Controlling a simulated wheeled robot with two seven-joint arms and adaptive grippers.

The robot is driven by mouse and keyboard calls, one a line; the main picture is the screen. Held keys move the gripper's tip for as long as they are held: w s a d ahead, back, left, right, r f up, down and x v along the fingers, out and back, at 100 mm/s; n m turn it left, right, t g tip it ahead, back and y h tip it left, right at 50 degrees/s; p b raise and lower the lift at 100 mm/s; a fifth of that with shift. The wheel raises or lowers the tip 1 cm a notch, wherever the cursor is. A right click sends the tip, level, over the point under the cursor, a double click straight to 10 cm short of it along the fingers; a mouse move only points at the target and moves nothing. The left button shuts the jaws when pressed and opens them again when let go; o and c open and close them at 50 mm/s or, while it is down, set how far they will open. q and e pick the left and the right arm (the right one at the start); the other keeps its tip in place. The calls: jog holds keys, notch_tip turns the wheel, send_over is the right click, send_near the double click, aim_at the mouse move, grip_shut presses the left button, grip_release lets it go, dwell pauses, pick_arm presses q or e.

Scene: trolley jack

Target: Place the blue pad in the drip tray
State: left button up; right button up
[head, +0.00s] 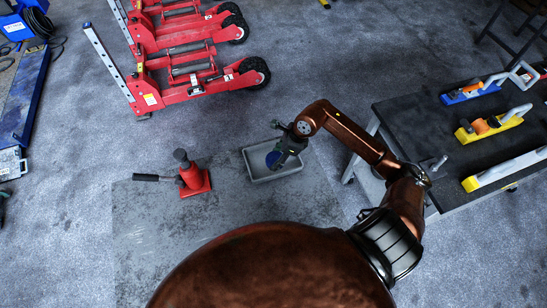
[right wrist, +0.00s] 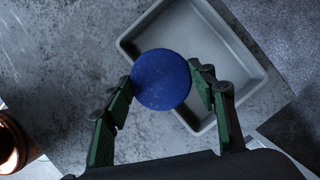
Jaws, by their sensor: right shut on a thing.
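The blue pad (right wrist: 161,80) is a round blue disc held between the fingers of my right gripper (right wrist: 163,88) in the right wrist view. The pad overlaps the tray's left part there. Its exact height above the tray cannot be told. My left gripper is not in view.
A red bottle jack (head: 191,177) with a dark handle stands on the floor left of the tray. A dark-topped trolley (head: 425,125) with blue and yellow tools is on the right. Red trolley jacks (head: 190,85) stand at the back. The floor in front of the tray is clear.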

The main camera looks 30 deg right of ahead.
aim_at(274, 154)
jog(key=w+f, duration=0.1)
jog(key=f, duration=0.1)
jog(key=w+d+f, duration=0.1)
jog(key=w+f, duration=0.3)
jog(key=shift+d, duration=0.4)
jog(key=shift+w+f+p, duration=0.1)
jog(key=shift+f+p, duration=0.25)
jog(key=shift+f, duration=1.25)
jog(key=shift+f, duration=0.1)
jog(key=o, duration=1.3)
jog(key=shift+r, duration=0.2)
jog(key=v, duration=1.2)
jog(key=shift+f, duration=0.1)
